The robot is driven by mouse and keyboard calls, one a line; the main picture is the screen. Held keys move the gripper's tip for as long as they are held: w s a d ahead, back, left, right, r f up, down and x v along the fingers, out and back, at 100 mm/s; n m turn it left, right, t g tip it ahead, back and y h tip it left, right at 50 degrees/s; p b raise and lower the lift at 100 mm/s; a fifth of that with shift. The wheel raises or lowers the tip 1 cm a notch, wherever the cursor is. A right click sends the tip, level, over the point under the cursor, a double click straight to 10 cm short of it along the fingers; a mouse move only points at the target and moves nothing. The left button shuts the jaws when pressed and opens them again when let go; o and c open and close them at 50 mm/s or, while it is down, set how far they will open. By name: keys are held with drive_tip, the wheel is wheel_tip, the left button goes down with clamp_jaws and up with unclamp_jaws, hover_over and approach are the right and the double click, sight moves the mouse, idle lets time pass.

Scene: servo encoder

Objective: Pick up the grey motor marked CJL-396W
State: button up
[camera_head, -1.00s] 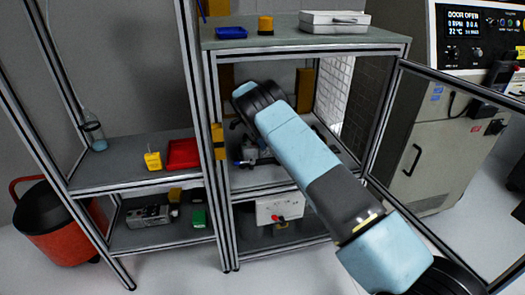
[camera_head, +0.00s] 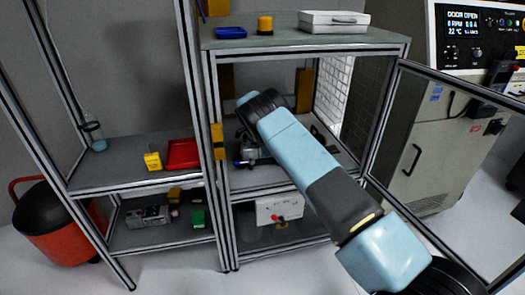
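My arm reaches into the open cabinet (camera_head: 225,195), its dark wrist joint at the upper middle of the bay. Dark parts with a small blue piece show below the wrist, above the cabinet's middle shelf; my gripper is among or behind them and I cannot make out its fingers, nor whether it holds anything. No marking CJL-396W can be read in this view. I cannot pick out the grey motor for sure; the arm hides part of the bay.
The left rack (camera_head: 120,180) holds a yellow item (camera_head: 153,161), a red tray (camera_head: 184,154) and a bottle (camera_head: 95,135). A grey device (camera_head: 147,216) lies below. A blue tray (camera_head: 231,33) and white case (camera_head: 333,22) lie on top. The cabinet door (camera_head: 455,170) stands open at right.

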clamp_jaws()
drive_tip(key=shift+w+a+r, duration=0.1)
drive_tip(key=shift+w+r, duration=0.05)
idle(0.4)
